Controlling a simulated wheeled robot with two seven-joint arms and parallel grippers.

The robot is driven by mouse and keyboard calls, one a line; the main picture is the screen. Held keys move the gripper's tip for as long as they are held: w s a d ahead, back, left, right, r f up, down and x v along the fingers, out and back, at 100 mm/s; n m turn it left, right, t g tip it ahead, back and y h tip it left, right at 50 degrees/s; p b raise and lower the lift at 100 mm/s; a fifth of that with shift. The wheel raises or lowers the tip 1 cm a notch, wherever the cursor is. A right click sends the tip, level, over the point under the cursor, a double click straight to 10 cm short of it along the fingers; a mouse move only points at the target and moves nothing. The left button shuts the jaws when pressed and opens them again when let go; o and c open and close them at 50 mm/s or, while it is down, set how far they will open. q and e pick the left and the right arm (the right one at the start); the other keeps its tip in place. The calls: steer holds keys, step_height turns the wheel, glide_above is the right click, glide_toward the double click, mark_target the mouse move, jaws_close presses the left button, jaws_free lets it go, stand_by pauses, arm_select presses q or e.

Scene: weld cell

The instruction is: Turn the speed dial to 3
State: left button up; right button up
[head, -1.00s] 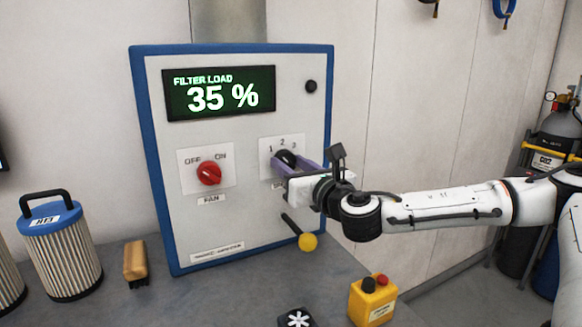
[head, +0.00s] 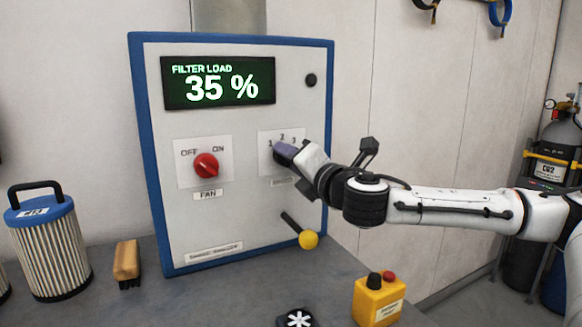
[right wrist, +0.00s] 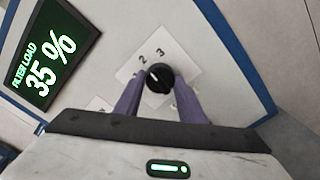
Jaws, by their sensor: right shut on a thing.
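The speed dial (right wrist: 159,78) is a black round knob on a white plate (right wrist: 184,52) with the numbers 2 and 3 readable in the right wrist view. A small pale mark on the knob points to the upper left, roughly toward the 2; the exact setting is hard to tell. My right gripper (right wrist: 160,92) has its purple fingers on either side of the knob and is shut on it. My left gripper is not in view.
The blue-framed panel has a display (head: 218,82) reading filter load 35 %, a red fan knob (head: 206,165) and a yellow-tipped lever (head: 308,240) below the dial. A yellow button box (head: 378,300), a brush (head: 127,262) and a filter (head: 48,245) stand on the bench.

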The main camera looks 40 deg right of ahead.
arm_select(q)
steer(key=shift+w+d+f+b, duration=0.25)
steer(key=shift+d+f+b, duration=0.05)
steer(key=shift+b, duration=0.45)
arm_select(e)
steer(key=shift+m, duration=3.7)
steer(key=o, duration=1)
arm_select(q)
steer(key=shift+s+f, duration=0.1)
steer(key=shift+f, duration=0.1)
arm_select(e)
steer(key=shift+o, duration=0.2)
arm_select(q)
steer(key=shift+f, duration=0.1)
arm_select(e)
steer(key=shift+s, duration=0.1)
